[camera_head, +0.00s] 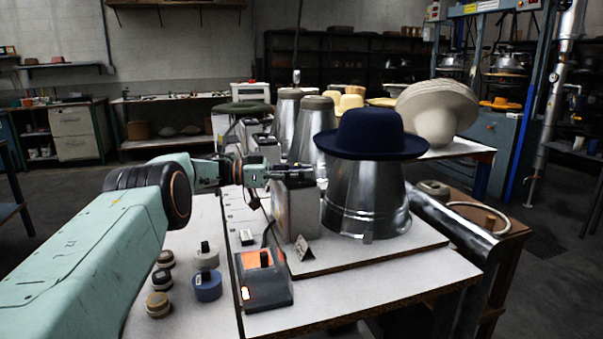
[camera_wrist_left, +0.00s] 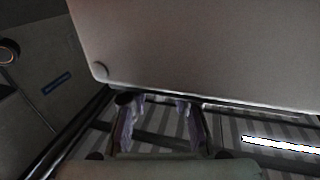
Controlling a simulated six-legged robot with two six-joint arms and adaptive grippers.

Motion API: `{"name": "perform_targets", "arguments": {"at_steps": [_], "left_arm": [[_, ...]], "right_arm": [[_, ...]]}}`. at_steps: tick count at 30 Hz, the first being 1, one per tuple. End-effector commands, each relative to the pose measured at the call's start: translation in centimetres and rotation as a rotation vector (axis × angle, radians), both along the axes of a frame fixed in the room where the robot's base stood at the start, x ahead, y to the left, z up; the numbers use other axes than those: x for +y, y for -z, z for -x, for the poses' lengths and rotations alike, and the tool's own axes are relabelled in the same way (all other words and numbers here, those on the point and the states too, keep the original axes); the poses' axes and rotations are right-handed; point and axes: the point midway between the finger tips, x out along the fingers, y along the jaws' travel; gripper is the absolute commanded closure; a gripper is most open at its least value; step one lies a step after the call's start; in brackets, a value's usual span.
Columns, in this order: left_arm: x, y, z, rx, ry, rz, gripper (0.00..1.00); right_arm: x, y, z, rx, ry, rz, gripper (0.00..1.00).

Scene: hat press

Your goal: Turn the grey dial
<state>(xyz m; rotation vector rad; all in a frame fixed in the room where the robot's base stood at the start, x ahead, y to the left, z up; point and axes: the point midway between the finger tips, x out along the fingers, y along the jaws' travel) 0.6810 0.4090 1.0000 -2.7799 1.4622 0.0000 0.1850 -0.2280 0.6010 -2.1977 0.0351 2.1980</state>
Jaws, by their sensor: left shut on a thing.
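My left gripper (camera_head: 290,174) reaches in from the left to the top of a grey box (camera_head: 297,212) beside the shiny metal hat form. In the left wrist view its two fingers (camera_wrist_left: 160,122) stand apart, just below the edge of a large grey surface (camera_wrist_left: 200,50). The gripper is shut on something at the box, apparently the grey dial. The dial itself cannot be made out clearly, as the gripper covers that spot. My right gripper is not in view.
A navy hat (camera_head: 370,134) sits on the metal form (camera_head: 366,198). An orange and black switch unit (camera_head: 264,280), a small sign (camera_head: 304,249) and several loose knobs, including a blue one (camera_head: 208,287), stand on the white bench (camera_head: 345,300). More forms and hats are behind.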

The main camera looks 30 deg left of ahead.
Motion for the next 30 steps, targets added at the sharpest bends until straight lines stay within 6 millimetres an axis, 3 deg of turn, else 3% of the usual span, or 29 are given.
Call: {"name": "perform_targets", "arguments": {"at_steps": [3,4,7,17,30], "left_arm": [[-0.1,0.4,0.1,0.008,0.003,-0.001,1.0],[-0.1,0.4,0.1,0.008,0.003,-0.001,0.76],[0.0,0.4,0.1,0.008,0.003,-0.001,0.67],[0.3,0.1,0.2,0.002,0.0,0.0,0.67],[5.4,0.3,3.7,0.004,-0.001,-0.001,0.67]], "right_arm": [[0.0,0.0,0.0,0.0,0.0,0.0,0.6],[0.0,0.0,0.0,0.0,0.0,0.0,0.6],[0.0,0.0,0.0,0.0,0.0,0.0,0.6],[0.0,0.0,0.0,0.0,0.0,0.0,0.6],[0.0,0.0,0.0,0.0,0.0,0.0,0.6]]}}
